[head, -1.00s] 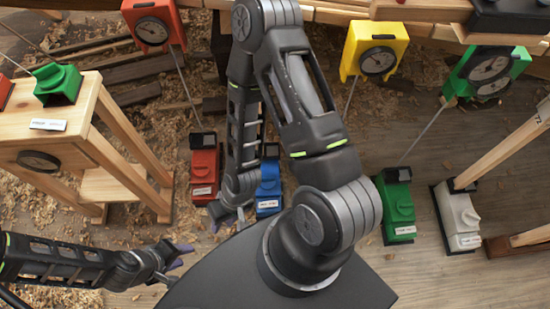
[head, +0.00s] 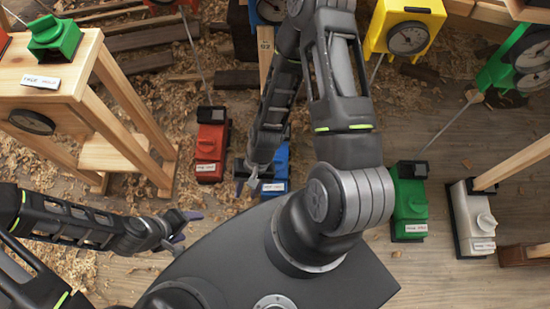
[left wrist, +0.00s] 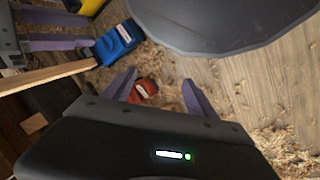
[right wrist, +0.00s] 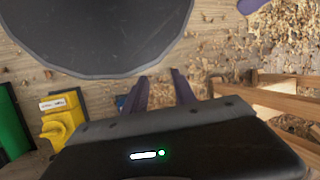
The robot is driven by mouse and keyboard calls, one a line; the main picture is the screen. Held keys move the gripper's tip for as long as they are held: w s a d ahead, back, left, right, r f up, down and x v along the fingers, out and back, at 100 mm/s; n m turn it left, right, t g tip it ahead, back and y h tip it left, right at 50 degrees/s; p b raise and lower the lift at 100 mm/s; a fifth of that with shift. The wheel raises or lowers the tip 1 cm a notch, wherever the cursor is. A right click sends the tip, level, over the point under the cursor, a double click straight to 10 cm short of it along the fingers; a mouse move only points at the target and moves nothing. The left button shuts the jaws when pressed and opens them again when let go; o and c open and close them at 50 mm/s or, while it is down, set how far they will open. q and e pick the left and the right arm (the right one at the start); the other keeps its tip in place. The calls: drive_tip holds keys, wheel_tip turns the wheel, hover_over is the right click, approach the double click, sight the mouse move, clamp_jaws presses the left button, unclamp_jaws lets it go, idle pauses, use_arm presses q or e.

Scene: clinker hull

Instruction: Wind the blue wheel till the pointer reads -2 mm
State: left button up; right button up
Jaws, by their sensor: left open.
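The blue unit (head: 274,182) with a white label stands on the floor, partly hidden behind my right arm in the head view. It shows more fully in the left wrist view (left wrist: 116,43); its wheel is not clearly made out. A dial in a blue housing (head: 271,9) is cut by the top edge and the arm, so its pointer is unreadable. My right gripper (head: 246,184) is at the blue unit's left side, fingers apart with nothing seen between them; contact cannot be told. My left gripper (head: 184,228) is open and empty, lower left of the red unit.
A red unit (head: 209,150), a green unit (head: 409,205) and a white unit (head: 470,222) stand on the floor. A yellow dial (head: 405,30) is at the back. A wooden stand (head: 75,85) fills the left. Shavings litter the floor.

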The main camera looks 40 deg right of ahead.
drive_tip(key=w+d+f+m+y+b, duration=0.1)
drive_tip(key=d+f+m+b, duration=0.1)
drive_tip(key=f+m+b, duration=0.3)
drive_tip(key=d+f+y+b, duration=0.1)
drive_tip(key=d+f+b, duration=0.2)
drive_tip(key=f, duration=0.4)
drive_tip(key=m+t+y+b, duration=0.4)
drive_tip(key=m+t+b, duration=0.5)
drive_tip(key=m+b, duration=0.75)
approach(275, 160)
drive_tip(key=w+a+f+n+b, duration=0.1)
drive_tip(key=n+b, duration=0.1)
drive_tip(key=b, duration=0.1)
use_arm(q)
wheel_tip(275, 160, down, 30)
drive_tip(key=w+a+t, duration=0.1)
drive_tip(key=w, duration=0.1)
drive_tip(key=shift+w+a+f+n, duration=0.15)
drive_tip(key=shift+w+a+n, duration=0.05)
drive_tip(key=shift+w+n, duration=0.15)
use_arm(e)
drive_tip(key=shift+w+a, duration=0.15)
drive_tip(key=shift+a, duration=0.05)
drive_tip(key=shift+f, duration=0.1)
